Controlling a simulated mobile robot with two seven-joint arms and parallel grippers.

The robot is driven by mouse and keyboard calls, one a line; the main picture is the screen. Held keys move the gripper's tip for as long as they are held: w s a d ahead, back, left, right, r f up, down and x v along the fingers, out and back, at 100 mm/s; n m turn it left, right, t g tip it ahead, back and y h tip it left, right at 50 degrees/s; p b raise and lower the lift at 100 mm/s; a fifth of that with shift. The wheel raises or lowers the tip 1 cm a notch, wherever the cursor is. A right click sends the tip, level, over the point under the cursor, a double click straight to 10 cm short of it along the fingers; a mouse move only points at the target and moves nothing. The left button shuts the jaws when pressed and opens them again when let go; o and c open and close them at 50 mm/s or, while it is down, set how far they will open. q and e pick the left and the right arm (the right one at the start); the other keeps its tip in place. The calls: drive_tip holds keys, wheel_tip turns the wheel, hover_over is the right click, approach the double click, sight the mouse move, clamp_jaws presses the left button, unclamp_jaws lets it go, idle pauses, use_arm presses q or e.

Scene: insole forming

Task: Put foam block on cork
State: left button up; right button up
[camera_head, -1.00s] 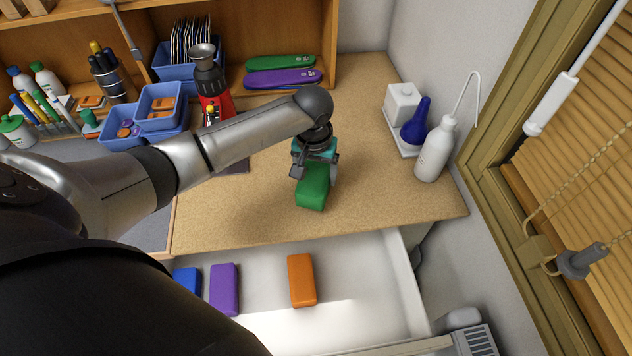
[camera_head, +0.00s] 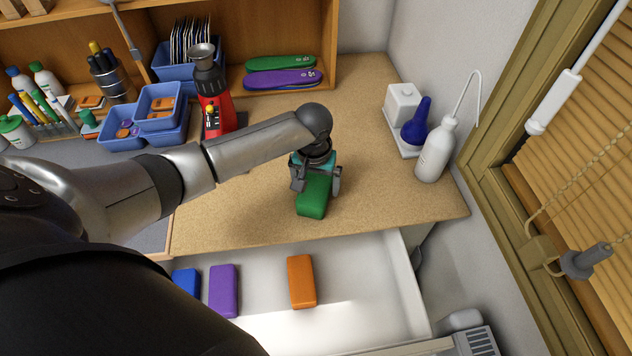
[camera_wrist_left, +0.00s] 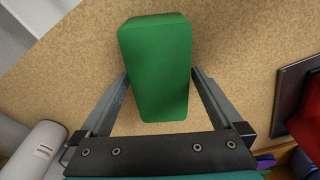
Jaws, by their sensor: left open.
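The green foam block (camera_head: 313,197) lies on the tan cork surface (camera_head: 240,215) near its front edge. It also shows in the left wrist view (camera_wrist_left: 157,65), where its top fills the space between the fingers. My left gripper (camera_head: 316,185) is over the block's far part, open, with one finger on each side. I cannot tell whether the fingers touch its sides. My right gripper is not in view.
An open white drawer (camera_head: 365,275) below holds an orange block (camera_head: 301,281), a purple block (camera_head: 223,290) and a blue block (camera_head: 186,281). A white wash bottle (camera_head: 435,155) and a blue bulb (camera_head: 416,124) stand right. A red device (camera_head: 213,105) stands behind my arm. Cork to the block's right is clear.

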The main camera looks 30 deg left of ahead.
sight(314, 189)
use_arm(q)
wheel_tip(314, 189, up, 12)
drive_tip(key=s+p, duration=0.1)
drive_tip(key=p, duration=0.1)
drive_tip(key=shift+s+d+r, duration=0.15)
drive_tip(key=shift+s+d, duration=0.05)
idle(0.4)
